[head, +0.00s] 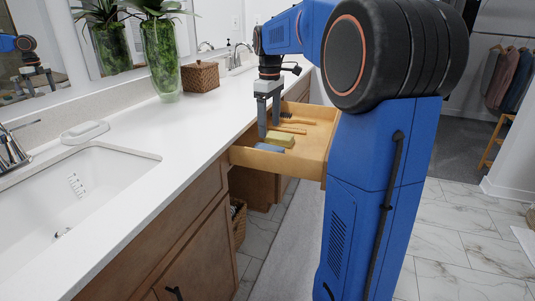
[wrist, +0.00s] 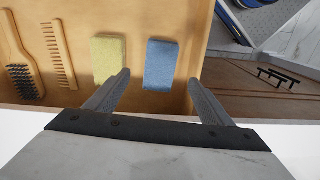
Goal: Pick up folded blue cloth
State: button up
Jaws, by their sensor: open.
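The folded blue cloth (wrist: 160,65) lies flat in an open wooden drawer, at the right of the drawer's contents in the wrist view. In the head view only part of the blue cloth (head: 269,148) shows behind the drawer's near side. My gripper (head: 268,118) points down over the drawer. In the wrist view my gripper (wrist: 158,80) is open, its fingertips to either side of the blue cloth's near end. Nothing is held. I cannot tell how far the fingertips are above the cloth.
A yellow-green sponge or cloth (wrist: 108,60) lies just left of the blue cloth. A wooden comb (wrist: 58,55) and a brush (wrist: 20,65) lie farther left. The drawer (head: 308,165) stands out from the white counter (head: 150,130). A vase (head: 160,60) and wicker box (head: 200,76) stand on the counter.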

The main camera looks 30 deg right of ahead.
aim_at(268, 148)
jog(key=shift+w+a+f, duration=0.1)
jog(key=shift+f, duration=2.05)
jog(key=shift+w+a+f, duration=0.1)
jog(key=shift+f, duration=2.05)
jog(key=shift+c, duration=0.3)
jog(key=c, duration=1.1)
